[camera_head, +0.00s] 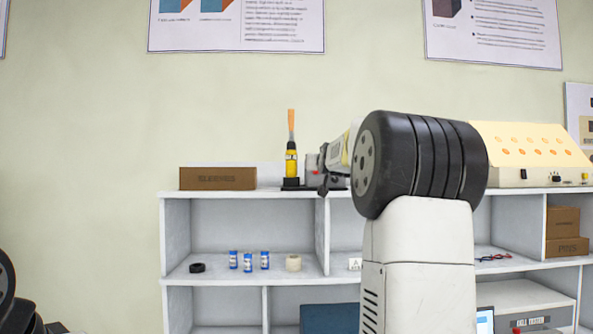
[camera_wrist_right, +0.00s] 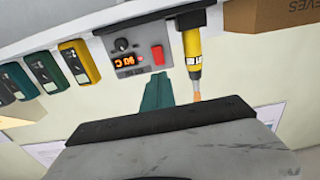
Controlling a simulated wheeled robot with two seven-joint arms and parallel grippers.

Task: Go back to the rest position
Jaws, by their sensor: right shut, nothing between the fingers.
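My right arm rises in the head view and bends toward the shelf. Its gripper (camera_head: 325,183) is at the shelf top, just right of a yellow tool with an orange tip (camera_head: 291,158) that stands upright in a dark base. In the right wrist view the gripper fingers (camera_wrist_right: 158,82) are together and empty. The yellow tool (camera_wrist_right: 192,55) is beside them there, apart from them, with its tip toward the bottom of the picture. A panel with a lit display and a red switch (camera_wrist_right: 135,58) is close by. My left gripper is out of view.
A grey shelf unit (camera_head: 245,195) stands against the wall. On its top are a brown box (camera_head: 217,178) and a cream panel box (camera_head: 525,152). Blue-and-white cylinders (camera_head: 248,262) and a pale roll (camera_head: 293,263) sit lower. Green and yellow units (camera_wrist_right: 78,62) show in the wrist view.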

